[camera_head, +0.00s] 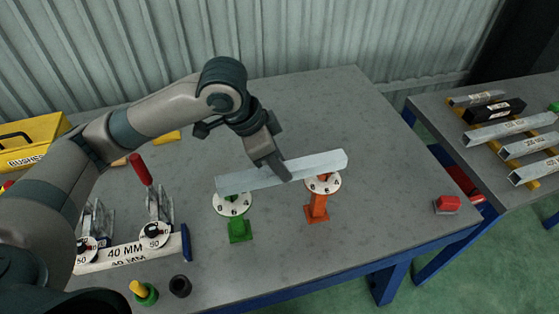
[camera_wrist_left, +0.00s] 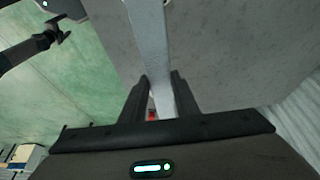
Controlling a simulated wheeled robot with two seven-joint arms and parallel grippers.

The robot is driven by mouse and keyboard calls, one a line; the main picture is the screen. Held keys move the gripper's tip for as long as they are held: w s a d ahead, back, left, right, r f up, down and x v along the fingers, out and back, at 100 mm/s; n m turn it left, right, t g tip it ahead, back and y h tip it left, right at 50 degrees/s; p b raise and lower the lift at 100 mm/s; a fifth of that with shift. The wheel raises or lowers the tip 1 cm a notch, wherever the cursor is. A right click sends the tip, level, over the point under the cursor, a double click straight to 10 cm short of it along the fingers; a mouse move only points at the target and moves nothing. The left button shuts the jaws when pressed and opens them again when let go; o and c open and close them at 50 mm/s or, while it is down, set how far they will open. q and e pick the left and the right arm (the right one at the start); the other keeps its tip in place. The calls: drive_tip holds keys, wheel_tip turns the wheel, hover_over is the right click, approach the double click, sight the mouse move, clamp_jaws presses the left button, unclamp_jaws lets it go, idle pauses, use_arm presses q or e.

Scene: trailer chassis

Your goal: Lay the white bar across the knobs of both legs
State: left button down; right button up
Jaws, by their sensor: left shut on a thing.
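The white bar (camera_head: 240,180) is a long light-grey square bar, lying roughly level across the table's middle. My left gripper (camera_head: 284,176) is shut on it near its middle, and the bar also shows between the fingers in the left wrist view (camera_wrist_left: 152,50). A green leg (camera_head: 240,230) with a white numbered disc stands under the bar's left part. An orange leg (camera_head: 317,208) with a similar disc stands under its right end. The bar covers the tops of both discs and hides the knobs; I cannot tell whether it touches them. My right gripper is not identifiable in the head view.
A 40 MM fixture (camera_head: 125,252) with a red-handled clamp stands at left. A yellow box (camera_head: 30,140) is behind it. A green-and-yellow piece (camera_head: 145,293) and black cylinder (camera_head: 180,286) stand in front. A red block (camera_head: 446,204) is at right. A side table holds several bars.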

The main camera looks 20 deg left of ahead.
use_arm(q)
drive_tip(key=shift+f, duration=0.15)
drive_tip(key=c, duration=1.3)
unclamp_jaws()
drive_tip(key=b+v, duration=0.2)
drive_tip(key=v, duration=1.5)
